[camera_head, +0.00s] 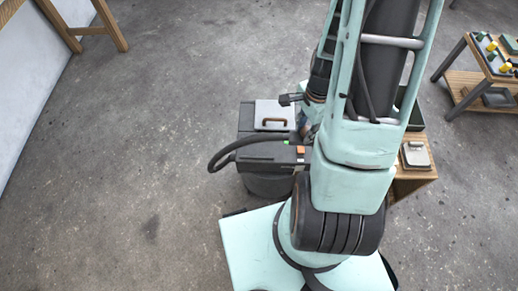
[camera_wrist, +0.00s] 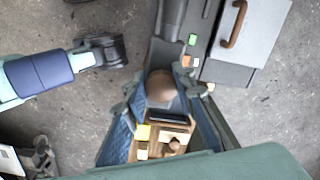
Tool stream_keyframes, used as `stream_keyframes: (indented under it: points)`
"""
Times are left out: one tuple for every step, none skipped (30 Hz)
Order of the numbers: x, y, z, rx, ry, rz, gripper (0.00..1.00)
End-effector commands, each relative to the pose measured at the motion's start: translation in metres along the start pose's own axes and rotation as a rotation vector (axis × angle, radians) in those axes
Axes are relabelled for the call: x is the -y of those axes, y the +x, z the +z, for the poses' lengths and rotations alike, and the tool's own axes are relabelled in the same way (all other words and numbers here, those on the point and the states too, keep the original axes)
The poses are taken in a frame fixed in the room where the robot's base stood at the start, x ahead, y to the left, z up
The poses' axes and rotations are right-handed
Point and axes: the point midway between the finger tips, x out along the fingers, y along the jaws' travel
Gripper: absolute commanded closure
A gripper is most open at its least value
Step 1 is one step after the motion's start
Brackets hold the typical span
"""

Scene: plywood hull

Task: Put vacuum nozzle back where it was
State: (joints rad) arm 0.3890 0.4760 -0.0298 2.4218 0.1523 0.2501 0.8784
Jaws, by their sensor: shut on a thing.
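The vacuum cleaner (camera_head: 258,155) is a dark box on a round drum, with a pale grey lid and wooden handle. Its black hose (camera_head: 225,154) loops out at the left and runs back over the top toward my gripper (camera_head: 306,131), largely hidden by my arm. In the wrist view, the cleaner's top (camera_wrist: 228,73) fills the upper right. The dark tube of the vacuum nozzle (camera_wrist: 172,22) lies along it. My gripper (camera_wrist: 161,98) is shut around the near end, where a brown rounded part shows between its fingers. Whether the nozzle is seated cannot be told.
A low wooden stand (camera_head: 414,184) with a grey-lidded item is just right of my arm. A wooden cart (camera_head: 465,92) with small parts stands farther right. A wooden trestle leg (camera_head: 110,28) is at upper left. The floor at left is clear.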

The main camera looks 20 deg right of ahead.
Motion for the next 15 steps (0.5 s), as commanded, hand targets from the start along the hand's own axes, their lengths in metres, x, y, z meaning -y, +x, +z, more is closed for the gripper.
stream_keyframes:
  points:
    - [0.004, 0.004, 0.005, 0.001, 0.000, 0.001, 1.00]
    - [0.007, 0.006, 0.009, 0.001, -0.001, 0.001, 1.00]
    - [0.011, 0.009, 0.015, 0.001, -0.002, 0.002, 1.00]
    - [0.015, 0.013, 0.020, 0.002, -0.004, 0.003, 1.00]
    - [0.020, 0.016, 0.025, 0.002, -0.005, 0.003, 1.00]
    - [0.026, 0.020, 0.032, 0.001, -0.005, 0.003, 1.00]
    - [0.031, 0.024, 0.037, 0.001, -0.006, 0.003, 1.00]
    - [0.036, 0.027, 0.042, 0.001, -0.006, 0.002, 1.00]
    - [0.042, 0.032, 0.049, 0.001, -0.006, 0.002, 1.00]
    - [0.047, 0.035, 0.055, 0.001, -0.006, 0.002, 1.00]
    - [0.051, 0.038, 0.060, 0.001, -0.006, 0.002, 1.00]
    - [0.058, 0.043, 0.067, 0.001, -0.006, 0.002, 1.00]
    - [0.061, 0.050, 0.071, 0.001, -0.004, 0.004, 1.00]
    - [0.063, 0.057, 0.074, 0.002, -0.003, 0.006, 1.00]
    - [0.067, 0.065, 0.079, 0.002, -0.002, 0.004, 1.00]
